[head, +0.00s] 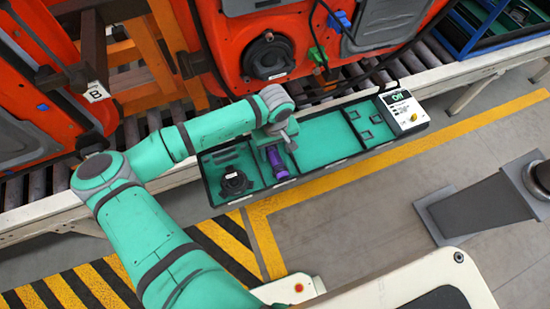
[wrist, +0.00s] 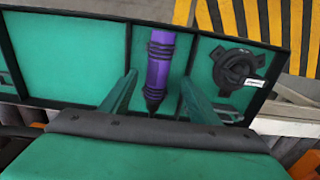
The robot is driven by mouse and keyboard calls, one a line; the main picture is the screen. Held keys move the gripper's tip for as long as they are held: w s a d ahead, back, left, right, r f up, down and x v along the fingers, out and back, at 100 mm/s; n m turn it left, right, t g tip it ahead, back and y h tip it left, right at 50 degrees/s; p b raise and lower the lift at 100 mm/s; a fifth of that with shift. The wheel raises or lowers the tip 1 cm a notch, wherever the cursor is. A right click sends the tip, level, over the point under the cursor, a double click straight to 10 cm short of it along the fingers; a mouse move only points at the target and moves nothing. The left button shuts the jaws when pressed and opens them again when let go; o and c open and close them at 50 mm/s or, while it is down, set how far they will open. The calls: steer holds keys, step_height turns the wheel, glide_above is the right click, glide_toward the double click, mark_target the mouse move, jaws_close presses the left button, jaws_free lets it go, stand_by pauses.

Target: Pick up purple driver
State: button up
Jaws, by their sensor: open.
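The purple driver (wrist: 160,65) lies in a narrow compartment of the green-floored tray in the wrist view, its dark tip toward my gripper. It also shows in the head view (head: 276,160), partly hidden by my gripper. My gripper (wrist: 155,90) is open, with one green finger on each side of the driver's lower part. I see no contact between the fingers and the driver. In the head view my gripper (head: 270,146) is over the driver's compartment.
The black-walled tray (head: 340,165) sits along the conveyor's edge. A round black part (head: 235,182) lies in the compartment beside the driver. A white box with a green display (head: 403,110) stands at the tray's right end. Orange door panels (head: 275,50) rise behind.

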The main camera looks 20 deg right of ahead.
mark_target(275, 157)
steer(key=shift+w+d+f, duration=0.1)
steer(key=shift+w+f, duration=0.05)
steer(key=shift+f, duration=0.9)
steer(key=shift+w+f, duration=0.15)
steer(key=shift+f, duration=0.95)
steer(key=shift+w+d+f, duration=0.1)
steer(key=shift+w+f, duration=0.05)
steer(key=shift+f, duration=0.9)
steer(key=shift+r, duration=0.1)
jaws_close()
